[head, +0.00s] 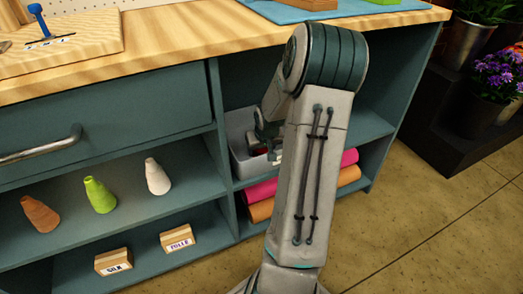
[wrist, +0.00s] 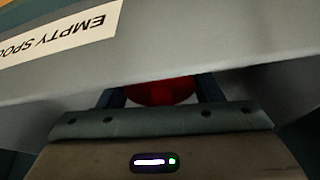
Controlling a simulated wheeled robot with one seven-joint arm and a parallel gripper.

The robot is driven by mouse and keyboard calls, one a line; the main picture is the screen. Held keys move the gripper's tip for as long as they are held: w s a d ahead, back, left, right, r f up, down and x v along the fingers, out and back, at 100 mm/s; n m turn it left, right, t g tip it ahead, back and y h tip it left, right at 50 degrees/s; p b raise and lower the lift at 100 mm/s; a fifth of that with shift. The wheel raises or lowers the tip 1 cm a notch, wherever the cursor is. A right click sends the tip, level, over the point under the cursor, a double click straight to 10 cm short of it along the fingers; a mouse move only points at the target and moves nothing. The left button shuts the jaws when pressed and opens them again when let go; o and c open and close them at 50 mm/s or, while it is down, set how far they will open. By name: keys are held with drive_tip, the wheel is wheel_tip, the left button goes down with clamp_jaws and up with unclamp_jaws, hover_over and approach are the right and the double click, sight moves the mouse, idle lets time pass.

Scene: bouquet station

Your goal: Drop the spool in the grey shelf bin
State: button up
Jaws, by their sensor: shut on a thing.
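The grey bin (head: 240,160) stands on the middle shelf of the open bay. My gripper (head: 267,144) is at the bin, partly hidden behind my arm in the head view. In the wrist view, my gripper (wrist: 160,92) is shut on a red spool (wrist: 160,93), which shows between the two fingers. The near wall of the bin (wrist: 200,45) fills much of that view and hides the fingertips and the lower part of the spool. Its label reads "EMPTY SPOO", cut off by the frame. I cannot tell how deep the spool is inside the bin.
Pink (head: 350,158) and orange (head: 348,176) rolls lie on the shelf below the bin. Brown, green (head: 100,195) and white (head: 157,177) cones stand on the left shelf, above two small labelled boxes. The wooden counter (head: 180,60) overhangs the bay.

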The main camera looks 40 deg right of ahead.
drive_tip(key=shift+f, duration=0.15)
drive_tip(key=o, duration=1.1)
drive_tip(key=shift+r, duration=0.4)
drive_tip(key=p+v, duration=0.7)
drive_tip(key=v, duration=0.4)
drive_tip(key=shift+s+r, duration=0.2)
drive_tip(key=shift+r, duration=0.1)
